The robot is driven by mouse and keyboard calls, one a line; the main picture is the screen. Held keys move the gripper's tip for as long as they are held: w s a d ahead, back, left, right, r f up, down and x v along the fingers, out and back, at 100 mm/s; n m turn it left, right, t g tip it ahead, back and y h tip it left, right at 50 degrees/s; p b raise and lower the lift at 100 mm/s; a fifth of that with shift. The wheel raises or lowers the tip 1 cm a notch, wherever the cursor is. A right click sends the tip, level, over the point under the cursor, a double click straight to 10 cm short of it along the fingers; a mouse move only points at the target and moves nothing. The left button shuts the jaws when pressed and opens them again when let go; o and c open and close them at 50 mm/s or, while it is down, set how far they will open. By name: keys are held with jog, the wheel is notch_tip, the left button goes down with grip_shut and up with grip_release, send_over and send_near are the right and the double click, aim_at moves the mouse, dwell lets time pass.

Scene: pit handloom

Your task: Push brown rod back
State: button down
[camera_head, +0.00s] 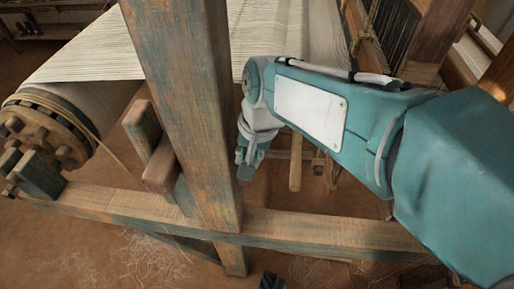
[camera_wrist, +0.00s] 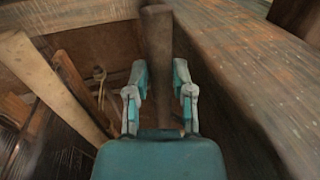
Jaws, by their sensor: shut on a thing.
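The brown rod (camera_wrist: 159,45) runs down the middle of the wrist view, between the two fingers of my gripper (camera_wrist: 161,78). The gripper is shut on it, and the rod's rounded end shows beyond the fingertips at the top. In the head view my gripper (camera_head: 246,165) points down just right of the thick upright post. I cannot make out the held rod there.
The thick wooden post (camera_head: 185,90) stands close left of my gripper. A low frame beam (camera_head: 300,228) crosses in front. A wide worn beam (camera_wrist: 245,75) lies right of the jaws, and a pale wooden bar (camera_wrist: 45,80) slants at left. Striped cloth (camera_head: 90,50) stretches behind.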

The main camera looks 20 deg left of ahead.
jog(key=c, duration=0.7)
grip_release()
jog(key=shift+a, duration=0.1)
jog(key=shift+o, duration=1.1)
jog(key=shift+a, duration=0.2)
jog(key=shift+s, duration=0.1)
jog(key=shift+d, duration=0.1)
jog(key=shift+w+d, duration=0.2)
jog(key=shift+d, duration=0.3)
notch_tip(320, 180, up, 11)
jog(key=d, duration=0.3)
jog(key=s+d+f+m+t+h, duration=0.1)
jog(key=s+d+f+t, duration=0.1)
jog(key=d, duration=1.1)
jog(key=s+d+f+m+t+h, duration=0.1)
jog(key=d+f+t, duration=0.3)
jog(key=d, duration=0.9)
jog(key=shift+s+f+m, duration=0.3)
jog(key=shift+s+f, duration=0.25)
jog(key=shift+f, duration=0.3)
